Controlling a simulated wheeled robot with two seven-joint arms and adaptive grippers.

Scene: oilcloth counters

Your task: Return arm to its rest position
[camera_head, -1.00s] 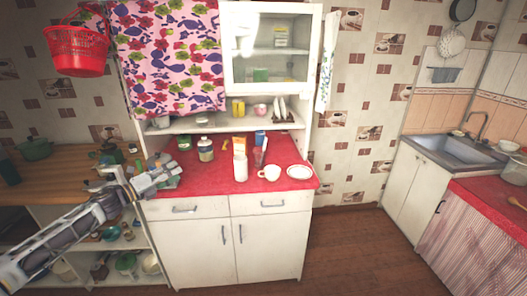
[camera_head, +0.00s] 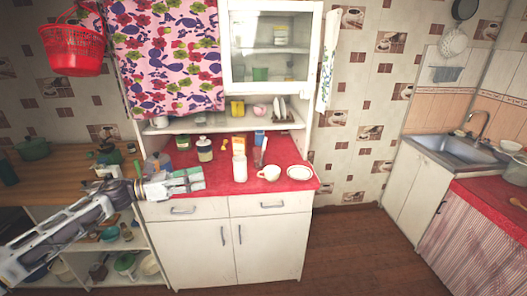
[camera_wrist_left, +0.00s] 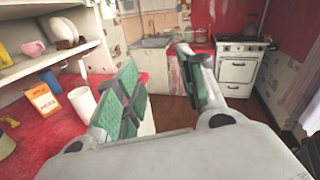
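My left arm comes in from the left in the head view. Its gripper (camera_head: 193,180) is in front of the left part of the red counter top (camera_head: 225,183), with its fingers pointing right. In the left wrist view the gripper (camera_wrist_left: 168,92) has its two green-padded fingers well apart, and nothing is between them. It is open and empty. My right gripper is in neither current view.
A white container (camera_head: 239,168), an orange packet (camera_head: 238,142), a jar (camera_head: 205,150), a white cup (camera_head: 269,173) and a plate (camera_head: 299,171) stand on the red counter. A red basket (camera_head: 74,50) hangs upper left. A sink (camera_head: 455,148) is at right. Brown floor (camera_head: 350,250) is clear.

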